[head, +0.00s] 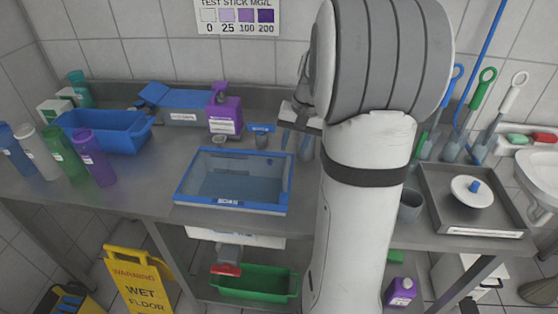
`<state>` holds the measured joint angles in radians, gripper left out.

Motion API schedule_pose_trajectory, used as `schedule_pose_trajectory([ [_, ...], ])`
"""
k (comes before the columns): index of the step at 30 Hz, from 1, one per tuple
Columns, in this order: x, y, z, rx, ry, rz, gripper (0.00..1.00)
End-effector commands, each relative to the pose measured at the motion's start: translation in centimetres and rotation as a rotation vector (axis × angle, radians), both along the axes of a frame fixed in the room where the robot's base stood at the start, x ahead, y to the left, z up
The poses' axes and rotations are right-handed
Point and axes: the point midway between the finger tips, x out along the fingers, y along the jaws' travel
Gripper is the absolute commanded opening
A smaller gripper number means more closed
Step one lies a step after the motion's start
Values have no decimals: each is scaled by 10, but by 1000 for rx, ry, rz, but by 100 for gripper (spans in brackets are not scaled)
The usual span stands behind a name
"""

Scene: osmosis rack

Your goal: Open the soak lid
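A blue-framed box with a clear, see-through top (234,180) sits on the steel counter, left of my arm. A small label is on its front edge, too small to read surely. The clear top looks flat and closed over the box; I take it as the soak lid. My gripper (297,143) is behind and to the right of the box, above the back of the counter, apart from the lid. My own arm partly hides it, and its fingers are too small to tell whether they are open.
A blue basin (107,132) and several bottles (62,150) stand at the left. A grey tray (430,205) and hanging brushes (483,120) are at the right. A yellow wet-floor sign (138,280) stands in front of the counter.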

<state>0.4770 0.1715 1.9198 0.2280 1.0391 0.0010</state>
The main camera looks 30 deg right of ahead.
Motion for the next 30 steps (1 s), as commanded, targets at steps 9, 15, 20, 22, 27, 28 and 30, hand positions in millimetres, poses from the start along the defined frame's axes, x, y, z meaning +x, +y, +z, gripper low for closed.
schedule_pose_trajectory([
  [9,4,9,-49,1,3,3,34],
  [15,6,11,-66,0,1,1,34],
  [20,7,11,-68,-1,0,1,34],
  [22,7,11,-68,-1,0,1,34],
  [27,6,11,-68,-1,1,0,25],
  [28,6,11,-68,-1,1,0,23],
  [30,6,11,-68,-1,0,0,17],
])
